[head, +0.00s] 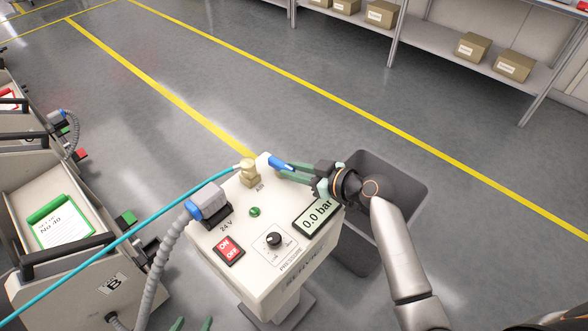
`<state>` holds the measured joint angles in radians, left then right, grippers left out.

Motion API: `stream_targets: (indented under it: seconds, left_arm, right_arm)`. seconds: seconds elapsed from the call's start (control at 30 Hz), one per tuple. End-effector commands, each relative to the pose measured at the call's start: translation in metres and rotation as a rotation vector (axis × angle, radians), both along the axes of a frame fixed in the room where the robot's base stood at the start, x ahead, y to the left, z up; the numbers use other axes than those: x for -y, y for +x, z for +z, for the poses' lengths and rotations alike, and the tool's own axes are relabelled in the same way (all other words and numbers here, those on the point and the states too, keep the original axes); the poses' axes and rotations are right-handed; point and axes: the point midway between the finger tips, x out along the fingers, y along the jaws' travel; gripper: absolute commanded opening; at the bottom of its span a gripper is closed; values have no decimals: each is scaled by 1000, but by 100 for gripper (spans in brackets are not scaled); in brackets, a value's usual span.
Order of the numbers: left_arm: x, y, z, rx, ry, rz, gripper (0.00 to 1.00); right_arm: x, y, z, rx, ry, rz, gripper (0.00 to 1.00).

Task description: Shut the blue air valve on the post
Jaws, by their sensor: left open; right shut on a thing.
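The service post (262,262) stands in the middle, with a white slanted panel. At its top edge is a brass air fitting (248,173) with a blue valve lever (276,162). The lever points to the right, across the panel's far edge. My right gripper (284,170) reaches in from the right, its green fingers shut on the outer end of the lever. The display (318,217) reads 0.0 bar. My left gripper (192,325) shows only its two green fingertips at the bottom edge, apart, with nothing visible between them.
A cyan hose (120,235) runs to the fitting. The panel carries a red switch (229,250) and a black knob (274,240). A grey bin (405,180) stands behind my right arm; trolleys (90,283) stand left.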

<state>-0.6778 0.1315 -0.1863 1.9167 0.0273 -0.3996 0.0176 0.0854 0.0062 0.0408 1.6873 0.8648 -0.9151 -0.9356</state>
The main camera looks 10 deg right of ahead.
Motion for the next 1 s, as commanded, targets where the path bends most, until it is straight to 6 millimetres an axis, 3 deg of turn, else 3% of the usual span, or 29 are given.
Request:
stream_targets:
  seconds: [0.33, 0.67, 0.7, 0.93, 1.0]
  left_arm:
    - [0, 1, 15, 5, -1, 0, 68]
    - [-1, 1, 14, 6, 0, 2, 68]
    - [-1, 1, 14, 5, 0, 2, 68]
    - [-1, 1, 13, 4, 1, 2, 68]
    - [-1, 0, 13, 4, 1, 2, 68]
  right_arm:
    - [-2, -2, 1, -3, -3, -85, 0]
    - [-3, -2, 0, 0, 0, -100, 0]
    - [-3, -2, 0, 0, 0, -100, 28]
    - [-3, -2, 0, 0, 0, -100, 54]
    - [-3, -2, 0, 0, 0, -99, 55]
